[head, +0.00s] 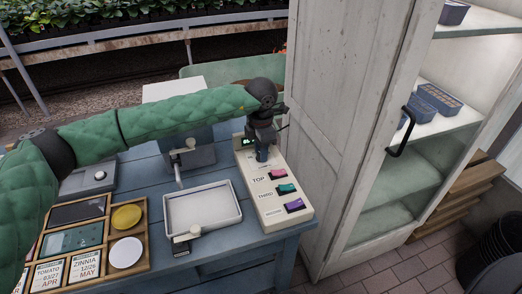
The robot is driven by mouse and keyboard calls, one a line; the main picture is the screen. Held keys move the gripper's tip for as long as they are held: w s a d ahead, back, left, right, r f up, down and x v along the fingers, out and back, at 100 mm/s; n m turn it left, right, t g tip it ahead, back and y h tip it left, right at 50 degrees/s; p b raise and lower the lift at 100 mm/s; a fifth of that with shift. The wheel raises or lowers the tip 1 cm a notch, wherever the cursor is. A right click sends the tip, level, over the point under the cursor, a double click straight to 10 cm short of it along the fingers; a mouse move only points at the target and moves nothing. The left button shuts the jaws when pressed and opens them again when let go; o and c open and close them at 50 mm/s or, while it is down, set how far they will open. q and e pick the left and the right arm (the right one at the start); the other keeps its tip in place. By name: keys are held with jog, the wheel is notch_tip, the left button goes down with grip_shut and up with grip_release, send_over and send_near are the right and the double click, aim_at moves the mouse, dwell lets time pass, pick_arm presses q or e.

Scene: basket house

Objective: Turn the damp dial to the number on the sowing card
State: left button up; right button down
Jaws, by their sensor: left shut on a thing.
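A pale control box (270,198) stands at the right end of the blue table, with a small green-lit display (246,142) near its far end. My left gripper (262,146) is over the far part of this box, shut on a dark blue upright knob (262,156), which seems to be the damp dial. The gripper hides most of the knob, and I cannot read the display. Two cards, marked TOMATO (48,276) and ZINNIA (85,268), lie at the lower left; their small digits are hard to read. My right gripper is not in view.
Pink, teal (286,188) and purple switches sit nearer on the box. A white tray (203,209) lies left of it. A wooden organizer (140,222) holds yellow and white discs. A pale cabinet (345,110) with a black handle stands close on the right.

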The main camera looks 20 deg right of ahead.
pick_arm(q)
jog(key=o, duration=1)
jog(key=shift+c, duration=0.2)
jog(key=shift+r, duration=0.1)
jog(key=shift+r, duration=0.3)
jog(key=shift+r+b, duration=0.8)
jog(key=shift+r, duration=2.7)
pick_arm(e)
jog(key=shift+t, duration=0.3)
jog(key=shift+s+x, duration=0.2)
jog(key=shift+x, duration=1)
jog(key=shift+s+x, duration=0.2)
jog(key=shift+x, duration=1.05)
pick_arm(q)
jog(key=shift+f, duration=0.1)
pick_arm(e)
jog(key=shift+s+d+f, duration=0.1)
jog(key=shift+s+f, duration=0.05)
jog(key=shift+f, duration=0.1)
